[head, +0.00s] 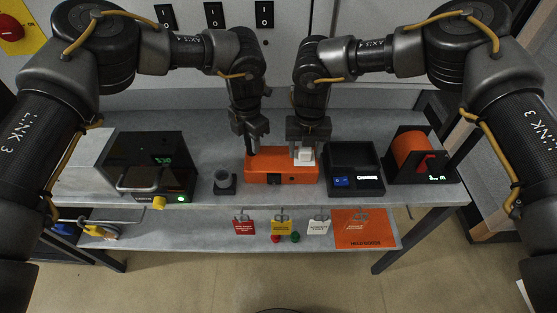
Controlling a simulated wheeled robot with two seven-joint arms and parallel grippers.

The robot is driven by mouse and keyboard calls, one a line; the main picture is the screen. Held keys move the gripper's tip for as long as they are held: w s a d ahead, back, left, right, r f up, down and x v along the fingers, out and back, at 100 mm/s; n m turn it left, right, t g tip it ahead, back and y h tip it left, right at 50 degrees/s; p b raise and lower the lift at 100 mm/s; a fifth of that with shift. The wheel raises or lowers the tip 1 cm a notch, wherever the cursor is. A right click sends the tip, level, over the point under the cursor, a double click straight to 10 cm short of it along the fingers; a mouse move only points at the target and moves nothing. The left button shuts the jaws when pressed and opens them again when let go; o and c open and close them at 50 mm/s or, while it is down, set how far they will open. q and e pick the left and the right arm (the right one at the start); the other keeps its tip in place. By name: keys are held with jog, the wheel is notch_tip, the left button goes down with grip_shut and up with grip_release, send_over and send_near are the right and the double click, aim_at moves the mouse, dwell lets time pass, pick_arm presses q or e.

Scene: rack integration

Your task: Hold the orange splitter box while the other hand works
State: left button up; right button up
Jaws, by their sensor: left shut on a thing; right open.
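The orange splitter box (282,178) sits near the middle of the grey bench, with dark details on its top and front. My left gripper (252,152) points down at the box's left end and is shut on it. My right gripper (304,148) is open above the box's right part, around or just over a small white block (304,156). I cannot tell whether its fingers touch the block. The fingertips hide part of the box's top.
A black tray (370,158) with blue and white pieces is right of the box. An orange spool unit (412,152) stands further right. Coloured tags hang below the front edge.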

jog(key=shift+c, duration=0.3)
dwell(0.4)
grip_shut()
jog(key=shift+r, duration=3)
jog(key=shift+s, duration=0.1)
jog(key=s+a+f, duration=0.2)
jog(key=s, duration=0.6)
send_over(298, 196)
notch_tip(298, 196, down, 6)
jog(key=shift+r, duration=0.1)
jog(key=shift+f, duration=0.85)
jog(key=shift+w+f, duration=0.1)
jog(key=shift+f, duration=1.3)
